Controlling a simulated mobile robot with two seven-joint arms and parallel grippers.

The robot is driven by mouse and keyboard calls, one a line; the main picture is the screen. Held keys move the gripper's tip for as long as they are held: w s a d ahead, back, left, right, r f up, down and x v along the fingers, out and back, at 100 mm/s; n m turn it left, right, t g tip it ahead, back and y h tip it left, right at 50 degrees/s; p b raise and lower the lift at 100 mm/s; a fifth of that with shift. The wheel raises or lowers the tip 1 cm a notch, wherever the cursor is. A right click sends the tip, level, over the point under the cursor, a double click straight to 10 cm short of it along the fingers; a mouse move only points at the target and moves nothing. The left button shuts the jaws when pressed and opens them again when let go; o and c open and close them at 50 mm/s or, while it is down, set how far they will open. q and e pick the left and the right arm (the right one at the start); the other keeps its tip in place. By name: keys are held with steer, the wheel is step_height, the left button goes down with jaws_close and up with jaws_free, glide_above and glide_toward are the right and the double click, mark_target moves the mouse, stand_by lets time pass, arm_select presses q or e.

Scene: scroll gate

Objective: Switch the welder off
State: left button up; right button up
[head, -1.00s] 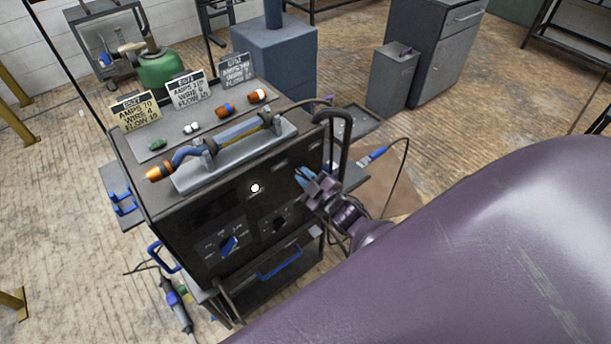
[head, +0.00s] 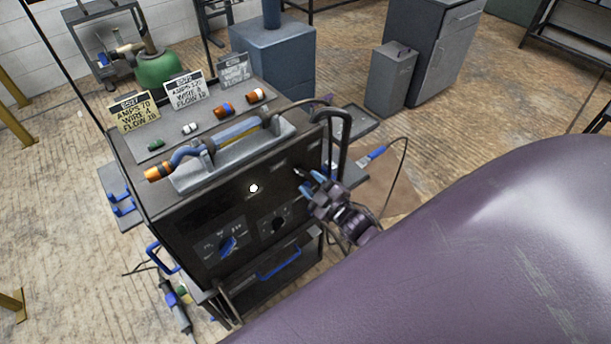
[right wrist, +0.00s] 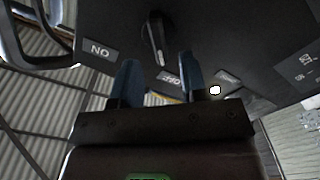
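The welder (head: 185,235) is a dark box with a black front panel. Its switch lever (right wrist: 156,38) is black and shows in the right wrist view, with an upside-down ON label (right wrist: 100,50) to its left and an upside-down OFF label (right wrist: 168,77) below it. In the head view the switch (head: 299,174) is small, at the panel's upper right. My right gripper (right wrist: 158,80) has its blue fingers apart, with a gap between them and the lever beyond their tips; it appears clear of the lever. In the head view it (head: 311,182) is before the panel's right side. My left gripper is out of view.
A white light (head: 253,188) and a blue-pointer dial (head: 228,245) are on the panel. A torch (head: 215,150) lies in a holder on top, near sign cards (head: 185,90). A bent dark handle (head: 343,135) and a side shelf (head: 355,122) are close to the right gripper.

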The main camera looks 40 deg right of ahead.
steer(key=s, duration=0.7)
steer(key=shift+s+d, duration=0.2)
steer(key=shift+d, duration=0.05)
